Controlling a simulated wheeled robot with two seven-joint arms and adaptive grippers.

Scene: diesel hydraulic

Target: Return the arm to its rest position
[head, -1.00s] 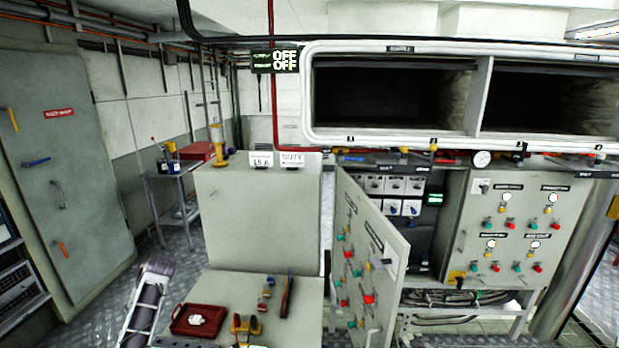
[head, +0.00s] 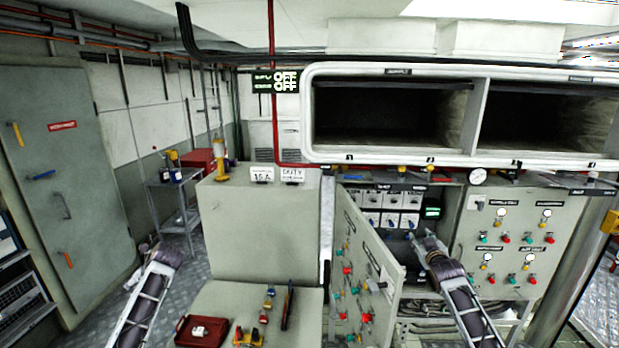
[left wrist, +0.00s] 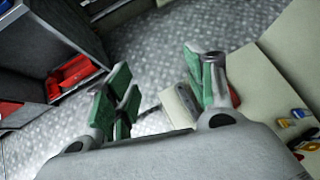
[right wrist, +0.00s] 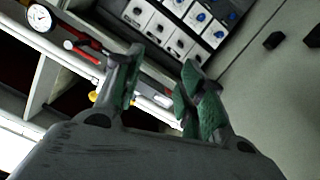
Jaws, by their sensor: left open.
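My left arm (head: 145,300) rises at the lower left of the head view, over the floor beside the grey bench. In the left wrist view my left gripper (left wrist: 165,88) is open, its green-padded fingers apart over the patterned floor, with nothing seen held. My right arm (head: 463,295) reaches up in front of the open control cabinet (head: 410,268). In the right wrist view my right gripper (right wrist: 158,75) has its green-padded fingers apart, facing a row of white breakers (right wrist: 172,32). No object shows between them. The fingertips are too small to judge in the head view.
The open cabinet door (head: 362,275) stands just left of my right arm. A red tray (head: 202,331) and small tools (head: 287,305) lie on the grey bench (head: 225,300). A pressure gauge (head: 478,176) sits above the panel. Floor is clear around my left arm.

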